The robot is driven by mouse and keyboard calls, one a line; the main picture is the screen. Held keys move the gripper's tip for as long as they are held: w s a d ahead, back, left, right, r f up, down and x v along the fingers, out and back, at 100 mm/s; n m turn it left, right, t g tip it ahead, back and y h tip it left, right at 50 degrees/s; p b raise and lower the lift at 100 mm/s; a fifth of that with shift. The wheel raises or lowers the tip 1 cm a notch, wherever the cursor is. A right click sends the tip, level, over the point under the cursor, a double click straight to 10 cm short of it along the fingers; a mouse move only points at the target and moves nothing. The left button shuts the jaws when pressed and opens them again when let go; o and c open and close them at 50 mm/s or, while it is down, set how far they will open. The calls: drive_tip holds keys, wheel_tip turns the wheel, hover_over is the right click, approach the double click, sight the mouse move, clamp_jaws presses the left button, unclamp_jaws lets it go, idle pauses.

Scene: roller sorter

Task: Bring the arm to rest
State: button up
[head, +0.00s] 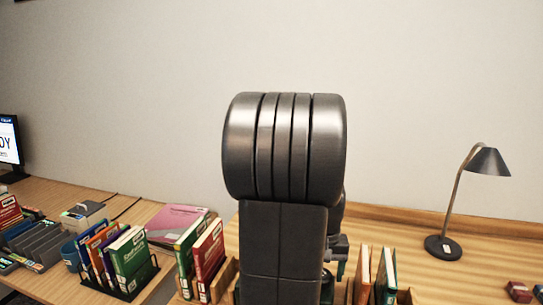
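My arm rises upright in the middle of the head view, a large dark grey rounded joint above a straight link. A small grey part of my wrist or gripper (339,247) shows just right of the link, low over the wooden desk (408,231). The fingertips cannot be made out behind the arm, so I cannot tell whether the gripper is open or shut, or whether it holds anything.
Upright books (209,259) stand left of my arm, and others (385,277) stand right of it. A book rack (128,262) and monitor (9,140) are at the left. A black lamp (487,162) stands at the right, with bare desk around its base.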

drive_tip(key=m, duration=0.4)
drive_tip(key=shift+m+b, duration=0.35)
drive_tip(key=shift+m, duration=0.05)
drive_tip(key=m, duration=0.3)
drive_tip(key=shift+m+b, duration=0.4)
drive_tip(key=m+b, duration=0.1)
drive_tip(key=m, duration=0.3)
drive_tip(key=shift+m, duration=0.3)
drive_tip(key=shift+m+b, duration=0.7)
drive_tip(key=shift+m, duration=1.3)
